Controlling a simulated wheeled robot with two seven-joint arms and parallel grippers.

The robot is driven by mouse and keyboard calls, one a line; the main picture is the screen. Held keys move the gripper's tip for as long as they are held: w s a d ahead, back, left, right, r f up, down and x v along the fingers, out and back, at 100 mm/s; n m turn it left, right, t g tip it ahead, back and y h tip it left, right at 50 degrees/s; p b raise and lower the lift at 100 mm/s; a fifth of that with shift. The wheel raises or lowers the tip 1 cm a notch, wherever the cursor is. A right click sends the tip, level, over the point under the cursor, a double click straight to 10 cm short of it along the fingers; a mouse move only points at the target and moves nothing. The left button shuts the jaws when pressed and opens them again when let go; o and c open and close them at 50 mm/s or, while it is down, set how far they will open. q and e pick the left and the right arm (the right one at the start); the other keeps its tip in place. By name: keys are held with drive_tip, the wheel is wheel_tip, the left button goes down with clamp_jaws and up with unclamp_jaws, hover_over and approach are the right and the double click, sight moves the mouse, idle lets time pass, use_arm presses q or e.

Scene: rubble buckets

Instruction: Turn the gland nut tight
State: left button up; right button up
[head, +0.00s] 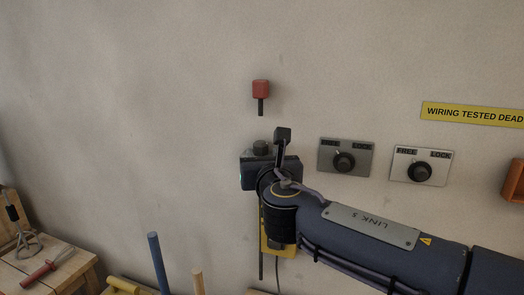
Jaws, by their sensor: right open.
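My right gripper (271,150) is in front of the wall at the middle of the head view, its arm coming in from the lower right. It is open; one dark finger stands up, and the other cannot be made out. A dark grey round piece (261,148) shows just left of that finger, above the gripper body. It may be the gland nut, but its lower part is hidden, and I cannot tell whether the finger touches it. My left gripper is out of view.
A red cap on a dark stem (261,89) is above the gripper. Two FREE/LOCK knob plates (327,165) (411,178) are to its right, below a yellow sign (470,114). A wooden bench (75,273) with tools is lower left. The wall at left is clear.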

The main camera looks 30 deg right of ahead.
sight(261, 150)
drive_tip(key=shift+x, duration=1.65)
drive_tip(key=shift+c, duration=0.3)
drive_tip(key=c, duration=0.6)
drive_tip(key=shift+c, duration=0.2)
